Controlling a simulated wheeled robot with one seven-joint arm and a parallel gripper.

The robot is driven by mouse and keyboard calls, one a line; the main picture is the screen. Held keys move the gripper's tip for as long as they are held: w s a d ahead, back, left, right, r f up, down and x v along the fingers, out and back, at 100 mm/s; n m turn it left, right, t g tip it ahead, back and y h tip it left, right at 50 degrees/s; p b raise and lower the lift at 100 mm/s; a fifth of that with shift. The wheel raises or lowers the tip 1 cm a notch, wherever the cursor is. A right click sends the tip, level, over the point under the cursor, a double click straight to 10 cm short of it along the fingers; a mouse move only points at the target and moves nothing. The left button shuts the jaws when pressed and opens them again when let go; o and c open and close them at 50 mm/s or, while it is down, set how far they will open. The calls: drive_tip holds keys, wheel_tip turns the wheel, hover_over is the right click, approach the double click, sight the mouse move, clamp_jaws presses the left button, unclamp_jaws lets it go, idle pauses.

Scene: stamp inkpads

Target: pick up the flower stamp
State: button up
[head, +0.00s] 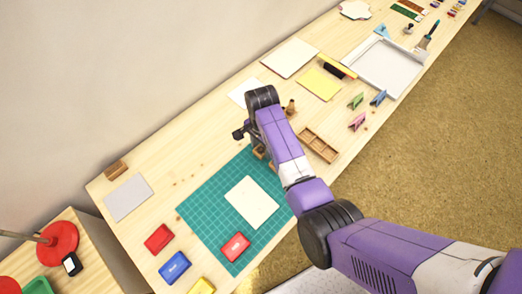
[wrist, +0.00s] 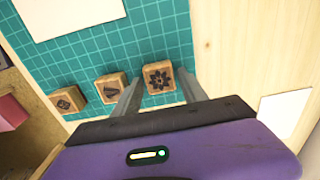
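The flower stamp (wrist: 158,79) is a small wooden block with a dark flower on its top face, on the green cutting mat (wrist: 90,48) in the wrist view. My gripper (wrist: 159,84) is open, with one finger to each side of the stamp in that view. I cannot tell whether the fingertips are level with the block or above it; no contact shows. Two similar wooden stamps with other dark marks, a middle one (wrist: 110,87) and a left one (wrist: 68,99), sit to its left. In the head view my arm hides most of the stamps and the fingers.
A cream sheet (head: 251,202) lies on the mat. Red (head: 159,238), blue (head: 174,266) and yellow (head: 201,286) inkpads are near the table's front left; another red inkpad (head: 235,246) is on the mat. A wooden divided tray (head: 318,145) lies right of my arm.

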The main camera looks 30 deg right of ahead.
clamp_jaws()
drive_tip(key=shift+r, duration=0.15)
